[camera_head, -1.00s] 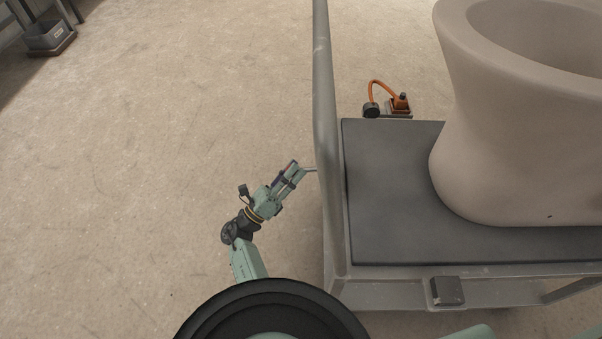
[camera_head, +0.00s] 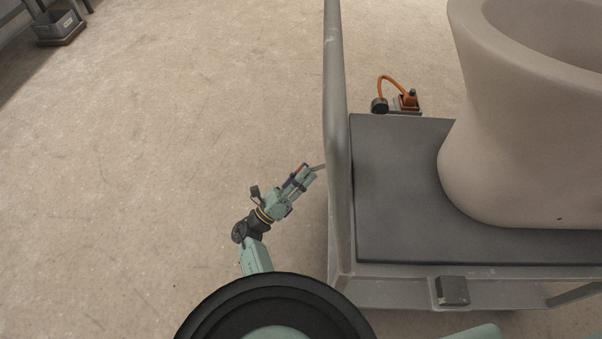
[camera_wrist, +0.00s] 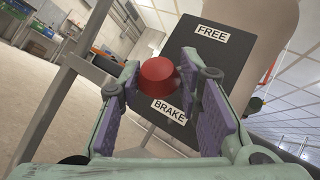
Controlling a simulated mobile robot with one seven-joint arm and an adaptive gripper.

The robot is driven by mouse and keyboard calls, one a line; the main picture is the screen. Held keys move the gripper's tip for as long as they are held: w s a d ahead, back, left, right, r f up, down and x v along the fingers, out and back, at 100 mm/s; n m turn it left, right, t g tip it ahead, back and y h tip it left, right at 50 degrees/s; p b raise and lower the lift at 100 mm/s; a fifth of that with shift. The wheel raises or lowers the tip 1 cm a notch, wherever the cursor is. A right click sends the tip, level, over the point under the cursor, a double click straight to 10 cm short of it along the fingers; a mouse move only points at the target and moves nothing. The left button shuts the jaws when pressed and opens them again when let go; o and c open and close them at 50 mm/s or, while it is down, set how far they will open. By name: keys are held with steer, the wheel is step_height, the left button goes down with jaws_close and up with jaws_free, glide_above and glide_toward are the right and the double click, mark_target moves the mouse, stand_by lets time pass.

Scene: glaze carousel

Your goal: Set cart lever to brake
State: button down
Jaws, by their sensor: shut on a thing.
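The cart lever has a red knob (camera_wrist: 158,77), which sits between the two purple-padded fingers of my gripper (camera_wrist: 165,95). In the wrist view the knob is in front of a dark plate with a FREE label (camera_wrist: 212,32) at its upper part and a BRAKE label (camera_wrist: 169,109) at its lower part. The knob is closer to the BRAKE label, just above it. In the head view my gripper (camera_head: 304,176) is shut on the knob beside the cart's left side. A thin lever stem (camera_head: 318,167) runs from it to the cart, tilted slightly.
The grey cart (camera_head: 338,220) has a handle rail along its left side and carries a large beige vessel (camera_head: 500,150). An orange-and-black device (camera_head: 402,102) is beyond the cart's far edge. A grey bin (camera_head: 55,28) stands far left. The floor left of the cart is clear.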

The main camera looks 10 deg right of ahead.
steer(key=shift+w+d+f, duration=0.1)
steer(key=shift+d, duration=0.35)
steer(key=c, duration=1.6)
jaws_free()
steer(key=shift+g, duration=0.3)
steer(key=shift+c, duration=0.2)
steer(key=o, duration=0.3)
steer(key=shift+d, duration=0.15)
steer(key=shift+o, duration=0.8)
steer(key=shift+a, duration=0.3)
steer(key=shift+a+f, duration=0.2)
steer(key=shift+a, duration=0.05)
steer(key=v, duration=1.1)
steer(key=shift+s, duration=0.2)
steer(key=shift+f, duration=0.1)
